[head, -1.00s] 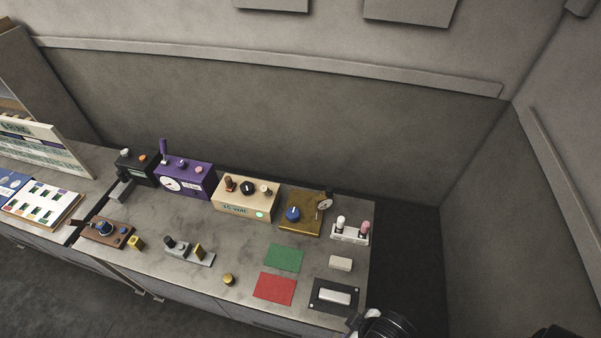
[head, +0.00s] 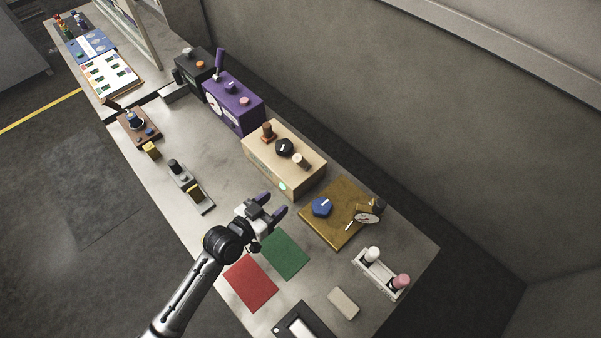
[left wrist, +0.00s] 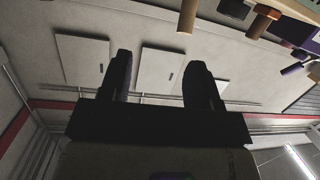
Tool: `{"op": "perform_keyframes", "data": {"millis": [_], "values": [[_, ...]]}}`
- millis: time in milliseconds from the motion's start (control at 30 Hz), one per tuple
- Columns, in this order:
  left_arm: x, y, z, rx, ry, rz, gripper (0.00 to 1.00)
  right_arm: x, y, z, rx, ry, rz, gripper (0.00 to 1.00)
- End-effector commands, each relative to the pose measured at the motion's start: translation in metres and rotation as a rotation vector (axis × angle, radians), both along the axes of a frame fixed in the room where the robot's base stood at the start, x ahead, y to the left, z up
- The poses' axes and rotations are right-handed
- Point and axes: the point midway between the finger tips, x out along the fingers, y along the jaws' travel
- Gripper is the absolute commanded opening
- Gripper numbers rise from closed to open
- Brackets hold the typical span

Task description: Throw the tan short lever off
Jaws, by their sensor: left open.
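The tan short lever (head: 302,161) stands on top of the beige box (head: 262,162), at the end nearer the brass plate. It also shows in the left wrist view (left wrist: 187,16), at the top edge, partly cut off. My left gripper (head: 272,204) is open and empty. It is in front of the box, apart from the lever. Its two dark fingers (left wrist: 157,78) show in the left wrist view with nothing between them. Which way the lever tilts is hard to tell. My right gripper is out of view.
A black knob (head: 284,147) and a brown lever (head: 267,131) share the box top. A purple box (head: 233,104) stands on one side, a brass plate with a blue knob (head: 322,207) on the other. Green (head: 285,254) and red (head: 250,284) mats lie near my arm.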

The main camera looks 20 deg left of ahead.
Motion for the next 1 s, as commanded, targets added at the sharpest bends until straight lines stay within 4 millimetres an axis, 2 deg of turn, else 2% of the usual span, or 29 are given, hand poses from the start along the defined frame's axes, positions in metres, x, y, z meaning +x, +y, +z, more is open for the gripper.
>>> {"op": "perform_keyframes", "data": {"millis": [33, 233, 467, 1000], "values": [[0.011, 0.005, -0.015, -0.017, -0.044, 0.017, 0.57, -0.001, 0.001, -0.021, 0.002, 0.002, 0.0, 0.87], [0.035, 0.021, -0.02, -0.065, -0.163, 0.074, 0.57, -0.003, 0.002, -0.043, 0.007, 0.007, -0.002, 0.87], [0.055, 0.024, -0.018, -0.082, -0.203, 0.097, 0.57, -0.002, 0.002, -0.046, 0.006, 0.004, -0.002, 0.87], [0.145, -0.001, -0.018, -0.082, -0.201, 0.096, 0.57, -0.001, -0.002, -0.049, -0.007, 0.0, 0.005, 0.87]]}}
